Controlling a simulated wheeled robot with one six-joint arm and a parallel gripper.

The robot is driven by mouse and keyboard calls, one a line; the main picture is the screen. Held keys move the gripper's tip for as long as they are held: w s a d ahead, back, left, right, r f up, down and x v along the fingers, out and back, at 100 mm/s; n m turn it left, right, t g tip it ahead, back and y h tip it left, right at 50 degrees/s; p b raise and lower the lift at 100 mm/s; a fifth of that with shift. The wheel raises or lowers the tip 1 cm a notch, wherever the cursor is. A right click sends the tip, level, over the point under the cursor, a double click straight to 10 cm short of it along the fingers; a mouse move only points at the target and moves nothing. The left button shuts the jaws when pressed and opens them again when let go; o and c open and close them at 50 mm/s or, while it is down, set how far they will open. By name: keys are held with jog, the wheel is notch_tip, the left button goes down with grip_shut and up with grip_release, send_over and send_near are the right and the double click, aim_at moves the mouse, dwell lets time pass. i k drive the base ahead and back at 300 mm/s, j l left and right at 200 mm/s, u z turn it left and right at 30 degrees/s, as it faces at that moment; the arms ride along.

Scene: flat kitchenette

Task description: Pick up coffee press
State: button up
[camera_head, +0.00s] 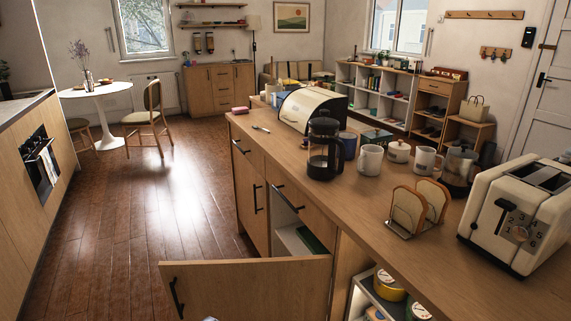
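The coffee press (323,158) stands upright on the wooden counter (300,172), near the counter's left edge. It has a black lid with a knob, a dark frame around a clear glass body, and a black handle on its right side. Its glass looks empty. Part of a dark blue mug (348,143) shows behind its handle.
A cream bread bin (311,108) stands behind the press. White mugs (370,160), a glass pot (458,172), a toast rack (417,207) and a toaster (522,210) stand to its right. An open cabinet door (245,288) juts into the floor space below. The floor at left is clear.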

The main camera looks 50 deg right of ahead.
aim_at(322, 145)
jog(key=z, duration=1.9)
